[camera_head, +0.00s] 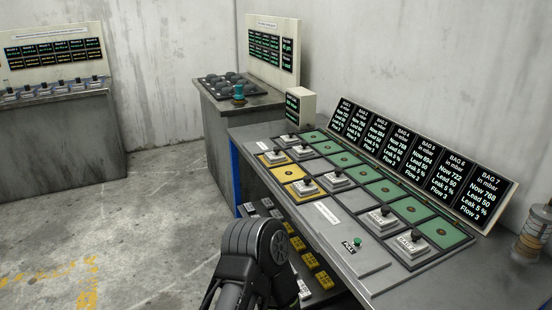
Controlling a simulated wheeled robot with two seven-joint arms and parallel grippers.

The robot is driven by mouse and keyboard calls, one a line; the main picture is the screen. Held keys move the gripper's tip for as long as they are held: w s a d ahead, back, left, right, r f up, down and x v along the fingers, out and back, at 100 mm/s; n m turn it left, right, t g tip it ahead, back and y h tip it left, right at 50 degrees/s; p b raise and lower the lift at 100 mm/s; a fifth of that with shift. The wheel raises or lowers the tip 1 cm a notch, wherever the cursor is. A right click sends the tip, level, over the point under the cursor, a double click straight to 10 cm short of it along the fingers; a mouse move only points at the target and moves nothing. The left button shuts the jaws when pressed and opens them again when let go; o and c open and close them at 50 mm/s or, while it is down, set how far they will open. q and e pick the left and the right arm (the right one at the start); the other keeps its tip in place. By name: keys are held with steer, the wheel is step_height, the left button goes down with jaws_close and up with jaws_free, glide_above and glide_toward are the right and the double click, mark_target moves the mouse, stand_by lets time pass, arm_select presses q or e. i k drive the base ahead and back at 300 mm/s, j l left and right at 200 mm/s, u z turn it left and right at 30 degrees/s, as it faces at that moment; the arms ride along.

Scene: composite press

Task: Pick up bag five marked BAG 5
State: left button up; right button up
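Several pale blocks with black knobs sit on the sloping press bench (380,270), and their labels are too small to read, so I cannot tell which is BAG 5. The BAG 5 readout (421,166) is on the black display row behind the bench, in a row running from BAG 1 to BAG 7. One of my dark arm links rises at the bottom centre; neither gripper's fingers show.
Green pads (383,189) line the bench's back, with yellow pads (287,173) at its front left. A green knob (357,241) stands by a PULL label. A shelf below holds yellow blocks (324,280). Another console (240,100) stands behind. Floor at left is open.

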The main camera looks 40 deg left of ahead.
mark_target(275, 157)
steer(key=j+z, duration=0.2)
steer(key=z, duration=0.2)
steer(key=j+z, duration=0.2)
steer(key=z, duration=0.25)
steer(key=j+z, duration=0.15)
steer(key=j, duration=0.3)
steer(key=k+j+z, duration=0.15)
steer(key=j, duration=0.25)
steer(key=j+z, duration=0.15)
steer(key=j, duration=0.25)
steer(key=k+j+z, duration=0.15)
steer(key=j, duration=0.25)
steer(key=k+j+z, duration=0.15)
steer(key=j, duration=0.25)
steer(key=k+j, duration=0.15)
steer(key=j, duration=0.2)
steer(key=k+j, duration=0.15)
steer(key=j, duration=0.2)
steer(key=k+j, duration=0.1)
steer(key=j, duration=0.25)
steer(key=k+j, duration=0.15)
steer(key=j, duration=0.2)
steer(key=k+j, duration=0.15)
steer(key=j, duration=0.2)
steer(key=k+j, duration=0.1)
steer(key=j, duration=0.25)
steer(key=z, duration=0.05)
